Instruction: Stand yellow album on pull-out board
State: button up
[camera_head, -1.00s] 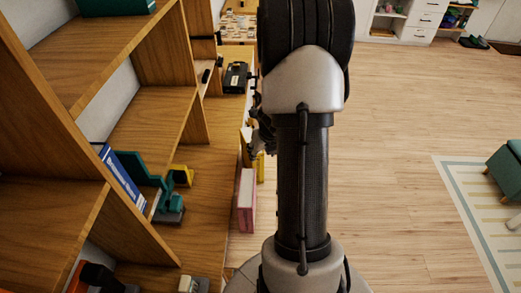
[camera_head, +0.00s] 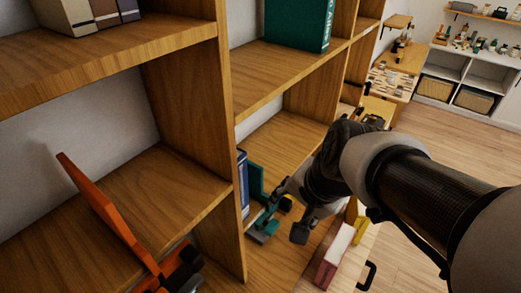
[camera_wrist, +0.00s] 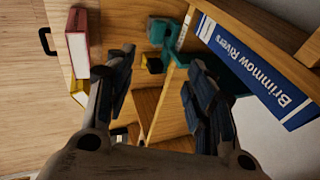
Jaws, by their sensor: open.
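The yellow album (camera_head: 361,230) appears upright on the pull-out board (camera_head: 345,278), just beyond a pink-red album, partly hidden by that album and my arm. In the wrist view the yellow album (camera_wrist: 77,90) is at the left, outside the fingers, with its lower part behind my finger. The board (camera_wrist: 58,58) with its black handle also shows there. My gripper (camera_head: 288,212) is open and empty, left of both albums, over the shelf near the teal bookend. In the wrist view its fingers (camera_wrist: 157,75) are spread with nothing between them.
The pink-red album (camera_head: 335,256) stands near the black handle (camera_head: 367,275). A blue book (camera_head: 242,182) leans by a teal bookend (camera_head: 258,183). A shelf upright (camera_head: 226,130) is close left of my gripper. Open floor (camera_head: 462,140) lies right.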

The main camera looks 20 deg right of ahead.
jog(key=s+a+r+n+h, duration=0.1)
jog(key=s+a+r+n, duration=0.1)
jog(key=s+n, duration=0.7)
jog(key=shift+s+a+n, duration=0.25)
jog(key=shift+s+n, duration=0.05)
jog(key=shift+n, duration=0.6)
